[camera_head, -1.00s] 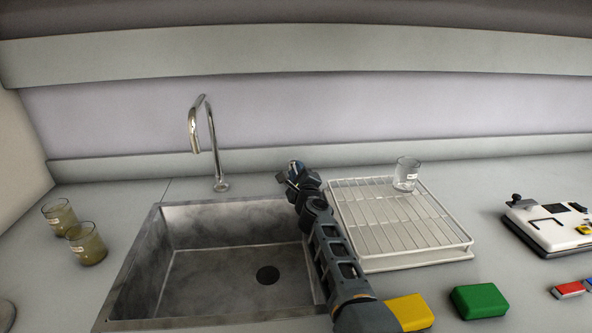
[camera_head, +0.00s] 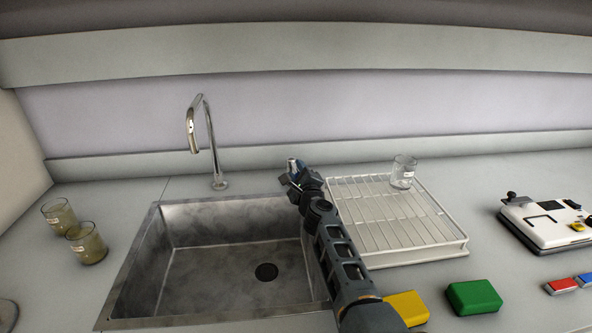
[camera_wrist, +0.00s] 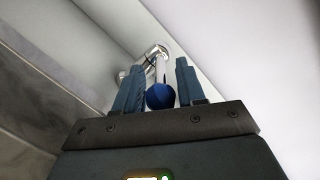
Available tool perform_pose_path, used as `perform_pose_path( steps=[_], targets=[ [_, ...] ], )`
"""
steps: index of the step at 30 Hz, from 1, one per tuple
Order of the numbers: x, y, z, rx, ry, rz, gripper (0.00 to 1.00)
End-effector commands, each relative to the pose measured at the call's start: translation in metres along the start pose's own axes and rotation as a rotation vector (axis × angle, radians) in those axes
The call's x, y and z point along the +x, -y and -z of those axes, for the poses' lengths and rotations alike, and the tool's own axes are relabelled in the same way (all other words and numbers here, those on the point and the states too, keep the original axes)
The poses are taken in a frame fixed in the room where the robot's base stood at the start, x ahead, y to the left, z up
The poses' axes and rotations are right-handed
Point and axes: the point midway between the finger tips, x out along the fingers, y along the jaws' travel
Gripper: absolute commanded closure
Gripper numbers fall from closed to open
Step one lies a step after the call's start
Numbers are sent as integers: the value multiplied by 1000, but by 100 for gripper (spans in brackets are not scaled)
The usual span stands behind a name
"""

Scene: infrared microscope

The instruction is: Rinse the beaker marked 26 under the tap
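The tap (camera_head: 205,140) is a tall chrome gooseneck behind the sink (camera_head: 180,240); no water shows. Two beakers with brownish contents, the front one (camera_head: 87,243) and the rear one (camera_head: 59,216), stand left of the sink. A clear labelled beaker (camera_head: 403,172) stands at the back of the rack. The label numbers are too small to read. My gripper (camera_head: 294,168) is at the sink's back right corner. In the wrist view its fingers (camera_wrist: 160,80) are apart, with a blue ball (camera_wrist: 160,96) between them, seemingly on a chrome fitting (camera_wrist: 155,52). I cannot tell whether they press the ball.
A white wire rack (camera_head: 395,225) stands right of the sink, close to my arm. A yellow block (camera_head: 408,307) and a green block (camera_head: 474,297) lie in front of it. A white device (camera_head: 545,222) is at the far right. The counter between the sink and the left beakers is clear.

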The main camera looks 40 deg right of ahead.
Motion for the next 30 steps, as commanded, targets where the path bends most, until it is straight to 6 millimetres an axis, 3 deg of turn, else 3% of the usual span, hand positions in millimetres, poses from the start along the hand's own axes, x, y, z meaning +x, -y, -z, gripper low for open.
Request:
perform_pose_path(
  steps=[9,14,25,30],
  targets=[
    [-47,1,-2,-4,2,-3,61],
    [-62,0,-1,-3,2,-3,61],
    [-67,0,-1,-1,2,-1,61],
    [-63,-1,-10,-36,27,-6,76]
  ],
)
